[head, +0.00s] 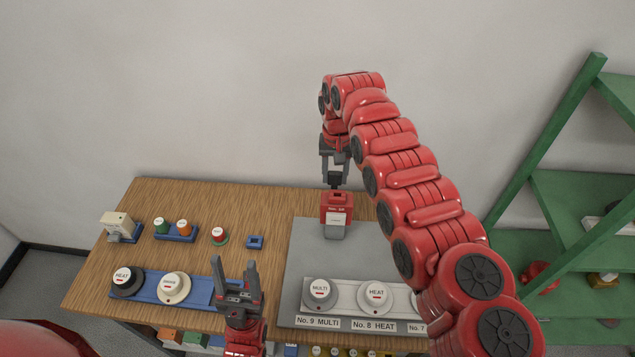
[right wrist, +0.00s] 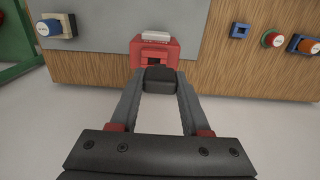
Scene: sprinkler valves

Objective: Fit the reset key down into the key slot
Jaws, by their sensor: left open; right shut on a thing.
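My right gripper (head: 335,164) is shut on a dark block-like piece, the reset key (head: 335,181), at the back of the table. The key also shows between the fingers in the right wrist view (right wrist: 160,79). It is upright, just above a red housing (head: 337,207) with a label, the key slot's block. In the right wrist view the red housing (right wrist: 171,62) shows a dark slot opening, not covered by the key. I cannot tell the exact gap. My left gripper (head: 236,269) is open and empty over the front of the table.
A grey panel (head: 300,245) bears the red housing and a row of round valve knobs labelled MULTI (head: 319,291) and HEAT (head: 375,295). A blue tray (head: 200,291) with knobs, small coloured caps and a blue ring (head: 255,242) are left. A green shelf (head: 560,190) stands right.

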